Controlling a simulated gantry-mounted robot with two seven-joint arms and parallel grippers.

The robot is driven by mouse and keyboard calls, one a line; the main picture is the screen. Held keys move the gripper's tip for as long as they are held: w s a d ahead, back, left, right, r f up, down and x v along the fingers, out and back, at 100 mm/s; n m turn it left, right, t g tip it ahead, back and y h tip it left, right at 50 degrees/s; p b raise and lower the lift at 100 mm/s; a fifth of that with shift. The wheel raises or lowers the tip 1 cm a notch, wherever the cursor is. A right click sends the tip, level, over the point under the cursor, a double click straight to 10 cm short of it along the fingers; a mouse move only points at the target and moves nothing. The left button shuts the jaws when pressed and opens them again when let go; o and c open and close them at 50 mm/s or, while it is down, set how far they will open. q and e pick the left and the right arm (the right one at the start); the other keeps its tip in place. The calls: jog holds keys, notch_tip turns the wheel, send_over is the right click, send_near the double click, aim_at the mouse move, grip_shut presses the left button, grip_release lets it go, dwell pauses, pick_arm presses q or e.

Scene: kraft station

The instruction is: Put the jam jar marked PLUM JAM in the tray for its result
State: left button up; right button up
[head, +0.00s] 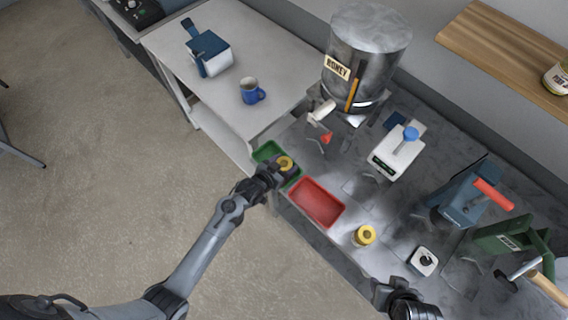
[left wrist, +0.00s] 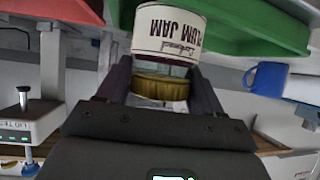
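The jam jar marked PLUM JAM (left wrist: 168,35) shows in the left wrist view with its gold lid between the fingers of my left gripper (left wrist: 162,88). In the head view the jar's yellow lid (head: 285,163) is at the green tray (head: 265,152), with my left gripper (head: 275,170) around it. The fingers appear to touch both sides of the lid. I cannot tell whether the jar's base rests on the tray. The red tray (head: 316,202) is empty, right of the green one. My right gripper (head: 392,295) is partly visible at the bottom edge; its fingers are unclear.
Another yellow-lidded jar (head: 364,236) stands on the counter right of the red tray. A scale (head: 397,155), a HONEY tank (head: 362,60), a blue device (head: 463,200) and a green device (head: 510,238) stand farther right. A blue mug (head: 250,91) is on the white table.

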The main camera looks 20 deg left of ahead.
pick_arm(q)
jog(key=o, duration=0.4)
jog(key=shift+r, duration=0.2)
jog(key=s+a+r+g+y, duration=0.1)
jog(key=s+r, duration=0.3)
jog(key=s, duration=0.5)
jog(key=s+a+r+n+g+y, duration=0.1)
jog(key=s+a+r+g, duration=0.2)
jog(key=s, duration=0.6)
jog(key=s+a+r+g+y, duration=0.1)
jog(key=s+r+g, duration=0.3)
jog(key=s, duration=0.5)
jog(key=shift+s+a+r, duration=0.15)
jog(key=shift+a+r, duration=0.05)
jog(key=shift+a, duration=0.2)
jog(key=shift+s+a+r, duration=0.1)
jog(key=shift+a+r, duration=0.1)
jog(key=shift+a, duration=0.2)
